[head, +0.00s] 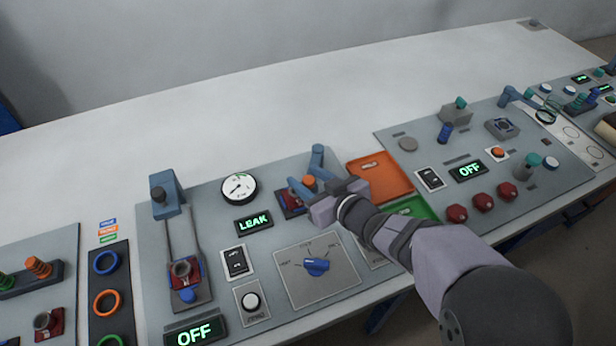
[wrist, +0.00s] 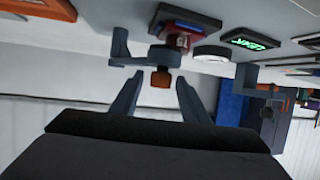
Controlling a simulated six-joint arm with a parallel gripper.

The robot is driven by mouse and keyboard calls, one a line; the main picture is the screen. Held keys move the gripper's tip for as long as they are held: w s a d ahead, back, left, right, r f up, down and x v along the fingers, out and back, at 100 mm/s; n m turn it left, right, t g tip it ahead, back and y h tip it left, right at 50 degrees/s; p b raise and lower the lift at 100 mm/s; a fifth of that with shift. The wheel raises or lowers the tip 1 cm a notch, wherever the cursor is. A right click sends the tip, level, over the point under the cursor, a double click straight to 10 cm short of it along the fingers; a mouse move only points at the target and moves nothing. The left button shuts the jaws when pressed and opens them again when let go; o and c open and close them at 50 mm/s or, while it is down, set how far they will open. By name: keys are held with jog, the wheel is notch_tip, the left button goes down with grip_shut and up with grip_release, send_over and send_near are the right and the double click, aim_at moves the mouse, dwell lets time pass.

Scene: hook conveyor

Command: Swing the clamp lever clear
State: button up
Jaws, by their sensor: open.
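The clamp lever (wrist: 152,58) is a blue-grey arm with an orange knob (wrist: 161,78) and a post at one end. In the head view the orange knob (head: 309,181) shows beside the blue post (head: 318,157). The lever lies over a dark red fixture (head: 291,202), which my gripper partly hides. My gripper (head: 306,184) is open at the lever. In the wrist view its two fingertips (wrist: 160,80) stand on either side of the orange knob, with a gap showing on both sides. I cannot tell exact depth.
A round gauge (head: 238,187) and a lit LEAK display (head: 253,223) are left of the fixture. An orange tray (head: 382,180) and a green tray (head: 415,209) lie to the right. A blue rotary knob (head: 316,266) is in front. The white table behind is clear.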

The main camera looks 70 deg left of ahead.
grip_shut()
jog(key=shift+w, duration=0.1)
